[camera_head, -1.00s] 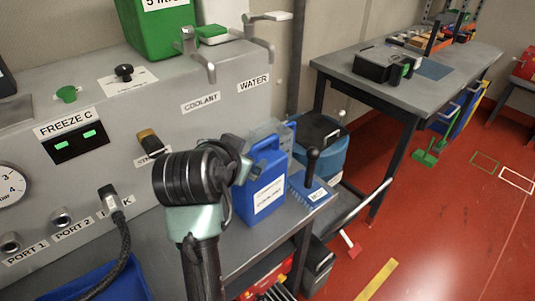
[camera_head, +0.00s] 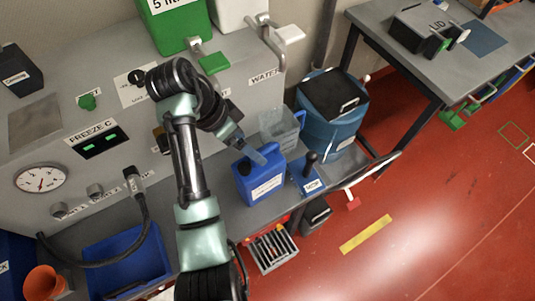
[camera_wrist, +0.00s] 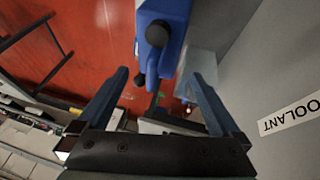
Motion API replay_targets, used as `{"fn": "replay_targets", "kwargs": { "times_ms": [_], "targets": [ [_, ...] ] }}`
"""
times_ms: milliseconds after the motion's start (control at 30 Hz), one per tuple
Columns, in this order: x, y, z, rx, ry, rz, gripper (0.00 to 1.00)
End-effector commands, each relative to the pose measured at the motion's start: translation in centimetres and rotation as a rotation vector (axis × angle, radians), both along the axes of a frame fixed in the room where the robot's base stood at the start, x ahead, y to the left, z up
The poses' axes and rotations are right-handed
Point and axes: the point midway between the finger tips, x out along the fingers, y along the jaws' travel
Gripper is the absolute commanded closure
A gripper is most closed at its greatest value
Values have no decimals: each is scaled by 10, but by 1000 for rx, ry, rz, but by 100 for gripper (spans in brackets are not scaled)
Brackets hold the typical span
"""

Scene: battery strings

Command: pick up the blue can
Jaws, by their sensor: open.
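The blue can (camera_head: 262,184), a jug-shaped canister with a white label, stands upright on the grey bench. My gripper (camera_head: 262,157) is just above it at its top in the head view, and partly covers the can's upper part. In the wrist view both fingers are spread apart with nothing held between them (camera_wrist: 160,76). A blue body with a black cap, which looks like the can (camera_wrist: 170,48), shows beyond the fingertips at the top. I cannot tell whether a finger touches it.
A clear jug (camera_head: 280,128) stands close behind the can. A black-knobbed lever (camera_head: 310,160) on a blue base is just to its right. The grey panel (camera_head: 225,100) rises behind, and a blue bucket (camera_head: 338,128) stands farther right. A blue tray (camera_head: 128,262) lies left.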

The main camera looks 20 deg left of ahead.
Motion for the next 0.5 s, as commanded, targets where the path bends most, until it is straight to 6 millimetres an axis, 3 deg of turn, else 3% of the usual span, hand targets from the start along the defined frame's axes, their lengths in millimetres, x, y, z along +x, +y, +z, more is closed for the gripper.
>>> {"fn": "replay_targets", "kwargs": {
  "times_ms": [500],
  "targets": [
    [11, -22, -46, -8, 11, -6, 0]
  ]
}}
